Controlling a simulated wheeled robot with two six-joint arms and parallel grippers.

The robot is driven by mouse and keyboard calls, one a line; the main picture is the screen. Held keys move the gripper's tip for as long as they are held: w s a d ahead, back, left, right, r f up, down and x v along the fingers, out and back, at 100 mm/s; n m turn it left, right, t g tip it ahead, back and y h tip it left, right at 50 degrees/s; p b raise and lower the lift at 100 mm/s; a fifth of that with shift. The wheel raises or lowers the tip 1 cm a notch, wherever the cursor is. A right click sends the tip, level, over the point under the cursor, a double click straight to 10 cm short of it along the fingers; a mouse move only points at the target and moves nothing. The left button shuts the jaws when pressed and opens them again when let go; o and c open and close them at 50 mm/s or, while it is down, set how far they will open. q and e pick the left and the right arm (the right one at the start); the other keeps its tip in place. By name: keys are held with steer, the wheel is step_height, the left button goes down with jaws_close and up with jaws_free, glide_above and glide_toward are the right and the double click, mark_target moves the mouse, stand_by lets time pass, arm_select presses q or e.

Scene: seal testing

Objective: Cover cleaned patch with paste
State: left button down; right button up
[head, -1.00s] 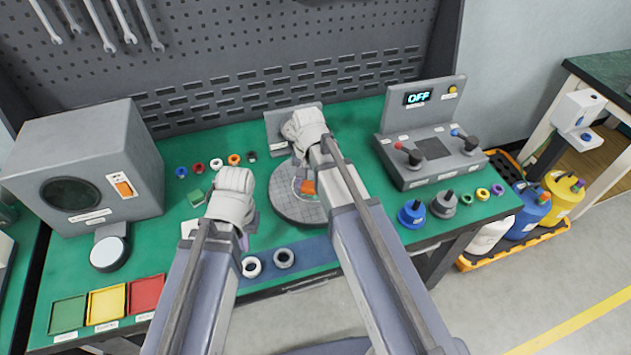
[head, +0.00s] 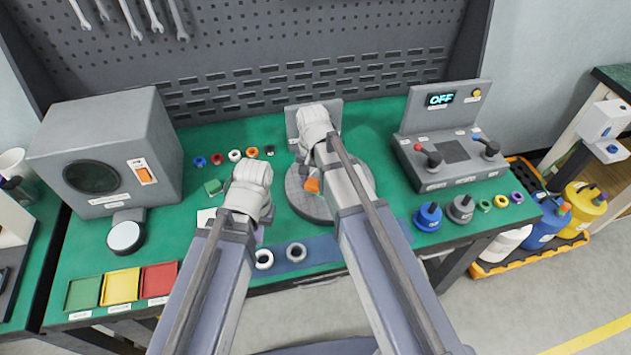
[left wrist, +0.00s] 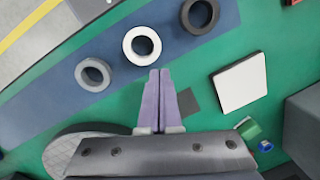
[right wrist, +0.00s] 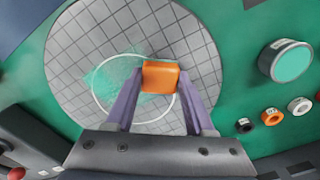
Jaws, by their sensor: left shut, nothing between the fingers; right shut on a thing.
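My right gripper (right wrist: 160,75) is shut on an orange block (right wrist: 160,76), held over the round grey gridded plate (right wrist: 75,50). In the head view, the orange block (head: 312,185) is beside the right arm, and the plate (head: 296,200) is partly hidden by it. A thin white circle (right wrist: 94,94) is on the plate; a pale teal smear (right wrist: 112,85) lies partly inside and partly outside it. Whether the block touches the plate, I cannot tell. My left gripper (left wrist: 160,72) is shut and empty, over the green table beside the blue strip; its fingertips are mostly hidden in the head view.
A round pot with a teal top (right wrist: 292,63) stands near the plate. Several small rings (head: 235,156) lie behind it. A grey box (head: 105,150) is left, and a control console reading OFF (head: 440,140) is right. Coloured trays (head: 120,287) sit front left.

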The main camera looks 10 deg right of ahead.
steer(key=shift+w, duration=0.35)
steer(key=shift+d, duration=1.8)
steer(key=shift+d, duration=0.1)
arm_select(q)
steer(key=shift+r, duration=0.1)
arm_select(e)
steer(key=shift+w+d, duration=0.15)
steer(key=shift+d, duration=1.55)
steer(key=shift+d, duration=0.1)
steer(key=shift+w+d, duration=0.1)
steer(key=shift+d, duration=1.55)
